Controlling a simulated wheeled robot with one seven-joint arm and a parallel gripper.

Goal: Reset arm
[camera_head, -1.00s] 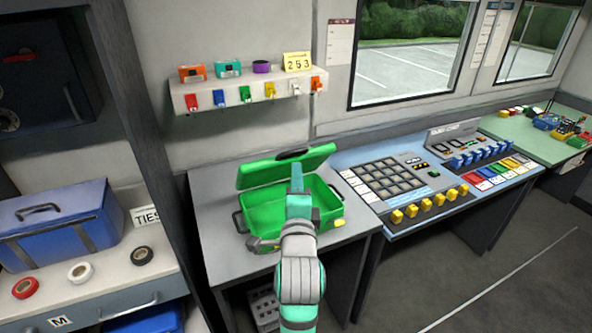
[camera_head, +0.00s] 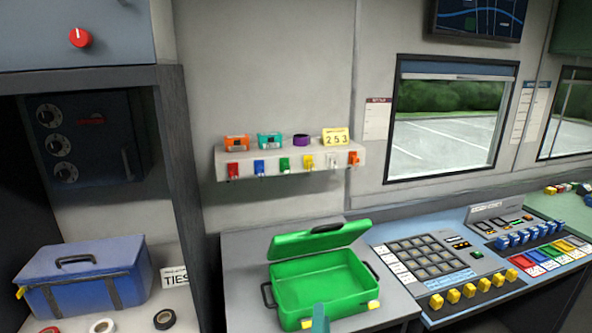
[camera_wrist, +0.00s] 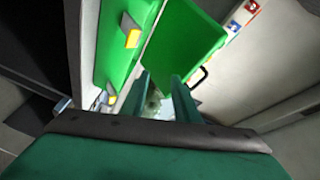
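My gripper (camera_wrist: 160,88) shows in the wrist view with its two green fingers apart and nothing held between them. In the head view only a teal bit of my arm (camera_head: 320,318) shows at the bottom edge, in front of the green case. The open green case (camera_head: 322,283) lies on the grey desk with its lid tilted up at the back, and its inside looks empty. The case also shows in the wrist view (camera_wrist: 190,42), beyond the fingers. Most of my arm is hidden below the head view.
A grey desk (camera_head: 240,275) bears the case. A button console (camera_head: 425,258) stands to its right. A wall shelf (camera_head: 290,160) with coloured tags and small devices hangs above. A blue bag (camera_head: 85,278) sits on a counter at left, beside tape rolls (camera_head: 165,318).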

